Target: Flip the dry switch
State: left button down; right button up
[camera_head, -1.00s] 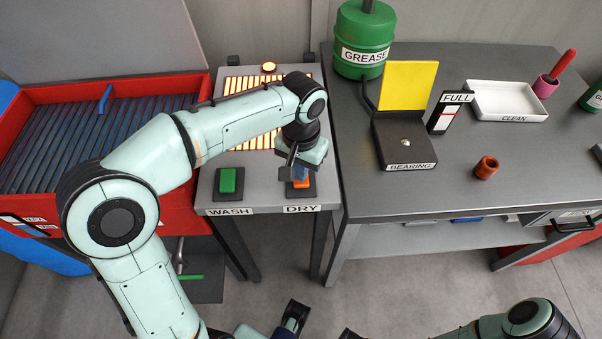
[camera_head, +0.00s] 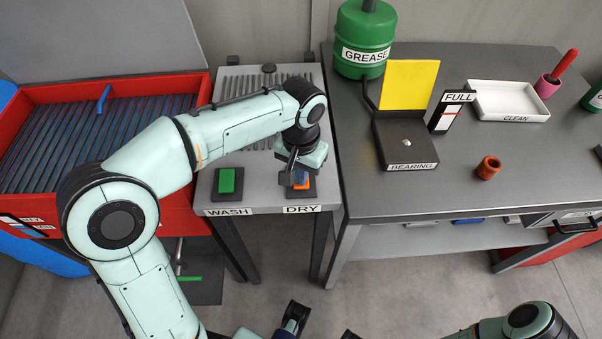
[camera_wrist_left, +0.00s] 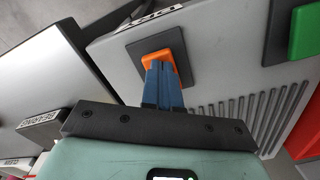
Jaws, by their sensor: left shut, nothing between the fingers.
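The dry switch (camera_head: 301,184) is an orange rocker on a dark square plate, above the DRY label (camera_head: 301,209) on the grey stand. My left gripper (camera_head: 297,178) is shut and empty, with its fingertips at the switch. In the left wrist view the blue fingers (camera_wrist_left: 161,82) point at the orange switch (camera_wrist_left: 163,52) and appear to touch it; they cover part of it.
A green wash switch (camera_head: 227,181) is left of the dry switch. The slatted grille (camera_head: 262,85) behind is grey and unlit. A red washing bin (camera_head: 30,95) stands at left. At right, the dark table (camera_head: 400,195) holds a bearing stand (camera_head: 404,150) and grease can (camera_head: 362,50).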

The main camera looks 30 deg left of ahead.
pick_arm(q)
jog(key=shift+f, duration=0.1)
jog(key=shift+s+r+p, duration=0.1)
jog(key=shift+r+p, duration=0.25)
notch_tip(320, 180, up, 2)
jog(key=shift+r+p, duration=0.1)
jog(key=shift+p, duration=0.9)
notch_tip(320, 180, up, 4)
jog(key=p, duration=0.3)
jog(key=shift+r+p, duration=0.1)
jog(key=shift+p, duration=0.2)
pick_arm(e)
notch_tip(320, 180, up, 6)
jog(key=w, duration=0.1)
jog(key=shift+w, duration=0.2)
